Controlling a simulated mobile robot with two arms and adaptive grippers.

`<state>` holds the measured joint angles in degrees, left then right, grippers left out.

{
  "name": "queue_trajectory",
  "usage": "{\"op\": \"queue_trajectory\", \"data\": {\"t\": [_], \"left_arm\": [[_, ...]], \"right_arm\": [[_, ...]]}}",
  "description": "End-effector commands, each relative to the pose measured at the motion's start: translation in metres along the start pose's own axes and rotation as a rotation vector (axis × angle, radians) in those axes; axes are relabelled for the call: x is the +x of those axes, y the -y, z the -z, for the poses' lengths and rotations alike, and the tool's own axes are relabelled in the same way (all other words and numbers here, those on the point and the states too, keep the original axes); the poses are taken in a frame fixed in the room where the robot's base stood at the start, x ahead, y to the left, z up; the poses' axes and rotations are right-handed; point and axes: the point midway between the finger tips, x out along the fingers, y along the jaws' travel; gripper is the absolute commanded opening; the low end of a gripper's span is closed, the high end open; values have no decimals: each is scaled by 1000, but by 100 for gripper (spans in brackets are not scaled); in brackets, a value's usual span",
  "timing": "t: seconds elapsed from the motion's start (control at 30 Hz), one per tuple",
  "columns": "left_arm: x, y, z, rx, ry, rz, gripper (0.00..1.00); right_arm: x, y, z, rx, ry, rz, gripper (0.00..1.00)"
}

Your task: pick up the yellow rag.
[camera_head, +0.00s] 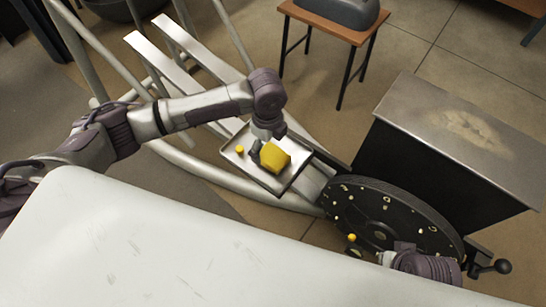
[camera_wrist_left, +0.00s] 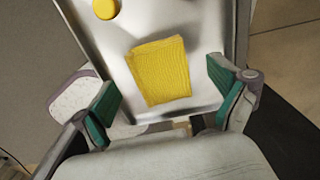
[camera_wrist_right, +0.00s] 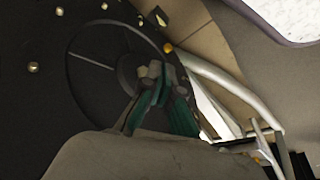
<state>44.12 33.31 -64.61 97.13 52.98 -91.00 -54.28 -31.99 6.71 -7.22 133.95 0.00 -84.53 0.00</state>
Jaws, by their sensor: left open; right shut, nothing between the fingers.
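The yellow rag (camera_head: 275,158) is a folded, box-like block on a small metal tray (camera_head: 290,184). In the left wrist view the rag (camera_wrist_left: 160,70) lies on the tray (camera_wrist_left: 205,30), between and ahead of the fingers. My left gripper (camera_head: 262,142) is over the tray close to the rag; in its wrist view the open green-padded fingers (camera_wrist_left: 162,105) stand apart on either side, with nothing between them. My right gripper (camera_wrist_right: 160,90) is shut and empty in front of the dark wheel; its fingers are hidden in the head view.
A small round yellow thing (camera_head: 239,149) lies on the tray by the rag. A dark wheel (camera_head: 390,215) with knobs and a metal-topped cabinet (camera_head: 460,120) stand at the right. A wooden stool (camera_head: 335,20) is behind. Pale tubes run around the tray.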

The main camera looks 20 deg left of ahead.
Motion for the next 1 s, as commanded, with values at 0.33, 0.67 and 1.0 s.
{"op": "queue_trajectory", "data": {"t": [0.33,0.67,1.0], "left_arm": [[27,0,0,0,1,1,97],[26,0,0,0,1,1,70],[26,0,0,0,1,1,38]], "right_arm": [[-34,-1,-1,2,-15,-3,0],[-34,-1,-1,2,-15,-3,0],[-33,-1,-1,2,-15,-3,0]]}}
